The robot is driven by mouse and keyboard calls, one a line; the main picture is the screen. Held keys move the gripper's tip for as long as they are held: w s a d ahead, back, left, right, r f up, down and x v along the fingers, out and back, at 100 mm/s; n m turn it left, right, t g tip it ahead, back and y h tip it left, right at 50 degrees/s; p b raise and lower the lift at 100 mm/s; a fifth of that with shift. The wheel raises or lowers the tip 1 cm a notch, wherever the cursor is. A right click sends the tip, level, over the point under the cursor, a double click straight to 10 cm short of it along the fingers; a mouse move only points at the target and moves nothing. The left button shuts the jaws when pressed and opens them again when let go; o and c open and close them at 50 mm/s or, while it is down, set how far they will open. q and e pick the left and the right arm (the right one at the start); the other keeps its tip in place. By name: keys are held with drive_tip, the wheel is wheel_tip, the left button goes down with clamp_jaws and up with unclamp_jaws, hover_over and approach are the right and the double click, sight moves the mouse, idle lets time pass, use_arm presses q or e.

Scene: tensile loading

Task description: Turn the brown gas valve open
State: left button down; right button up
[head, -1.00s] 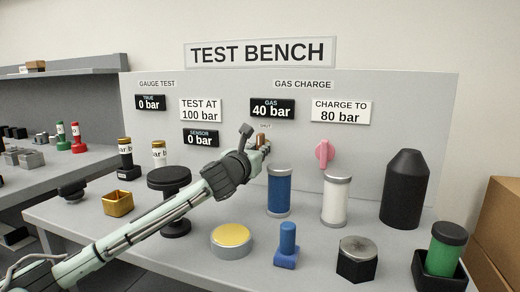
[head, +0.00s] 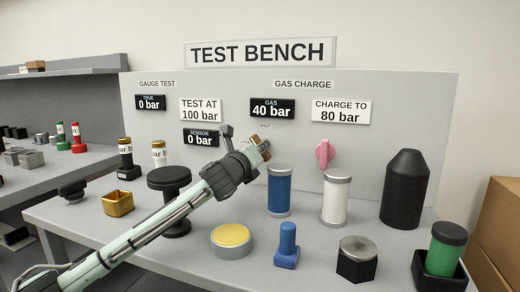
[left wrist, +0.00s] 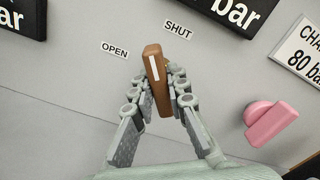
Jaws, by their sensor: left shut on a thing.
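The brown gas valve (head: 264,140) is on the grey panel under the GAS 40 bar display (head: 272,108). In the left wrist view it is a brown handle (left wrist: 157,88) with a white stripe. Its upper end points between the OPEN label (left wrist: 115,50) and the SHUT label (left wrist: 178,31). My left gripper (head: 259,149) is shut on the handle, with one finger on each side in the left wrist view (left wrist: 157,92). The fingers partly hide the valve in the head view. My right gripper is not in view.
A pink valve (head: 324,153) is on the panel to the right. Below stand a blue cylinder (head: 279,192), a white cylinder (head: 336,200) and a black bottle (head: 405,188). A black round-topped stand (head: 169,180) is close to my left arm.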

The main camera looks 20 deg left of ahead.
use_arm(q)
drive_tip(key=n, duration=0.5)
drive_tip(key=shift+n, duration=0.3)
drive_tip(key=n, duration=0.5)
idle(0.4)
